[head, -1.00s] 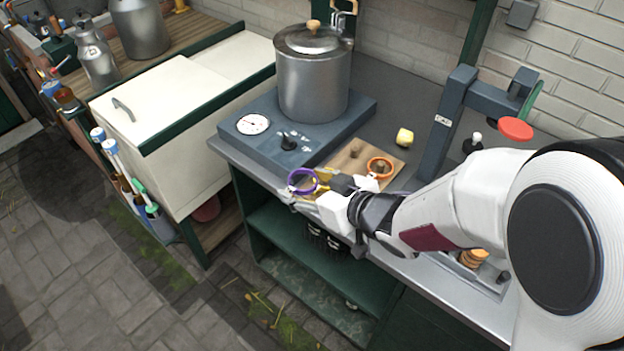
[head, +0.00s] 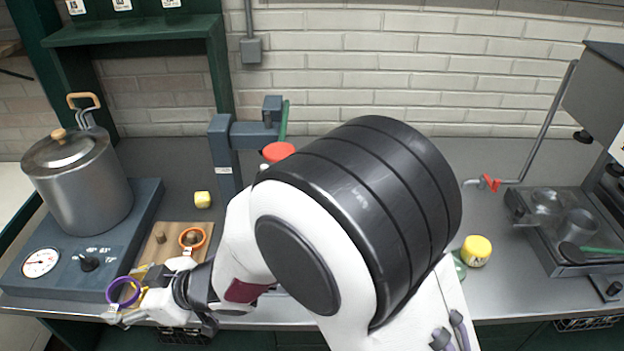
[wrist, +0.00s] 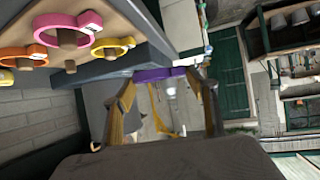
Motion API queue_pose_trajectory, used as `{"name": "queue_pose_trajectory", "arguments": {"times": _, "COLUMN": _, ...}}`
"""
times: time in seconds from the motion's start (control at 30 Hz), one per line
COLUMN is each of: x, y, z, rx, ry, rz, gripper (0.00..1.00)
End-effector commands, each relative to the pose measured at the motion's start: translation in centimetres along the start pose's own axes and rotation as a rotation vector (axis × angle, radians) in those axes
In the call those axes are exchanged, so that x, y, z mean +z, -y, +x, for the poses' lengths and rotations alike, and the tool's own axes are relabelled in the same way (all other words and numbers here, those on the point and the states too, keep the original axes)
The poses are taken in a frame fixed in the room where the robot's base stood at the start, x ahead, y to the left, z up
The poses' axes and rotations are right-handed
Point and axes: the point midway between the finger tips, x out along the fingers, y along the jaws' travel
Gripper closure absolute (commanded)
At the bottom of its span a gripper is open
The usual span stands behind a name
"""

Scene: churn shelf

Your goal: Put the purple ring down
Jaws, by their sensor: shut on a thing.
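The purple ring (head: 109,292) is at the lower left of the head view, held at the tip of my gripper (head: 137,294). In the wrist view the purple ring (wrist: 154,74) spans the gap between the two fingertips of my gripper (wrist: 160,84), which is shut on it. It hangs in front of the counter's front edge, apart from the wooden peg board (head: 172,251). An orange ring (head: 182,238) sits around a peg on the board. The wrist view also shows a yellow ring (wrist: 60,21) and a pink ring (wrist: 125,42) around pegs. My gripper hides part of the board.
A steel pot (head: 85,190) stands on the blue heater base (head: 130,215), left of the board. The counter between stand and tray (head: 560,240) is largely clear.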

Motion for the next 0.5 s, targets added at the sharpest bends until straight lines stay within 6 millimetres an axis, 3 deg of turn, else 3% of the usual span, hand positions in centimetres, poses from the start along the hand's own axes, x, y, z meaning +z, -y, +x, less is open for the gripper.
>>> {"name": "queue_pose_trajectory", "arguments": {"times": 0.27, "x": 0.7, "y": -4.2, "z": -2.4, "rx": 0.070, "ry": -0.001, "rz": 0.038, "gripper": 0.51}}
{"name": "queue_pose_trajectory", "arguments": {"times": 0.5, "x": 1.9, "y": -9.3, "z": -6.1, "rx": 0.163, "ry": 0.000, "rz": 0.089, "gripper": 0.51}}
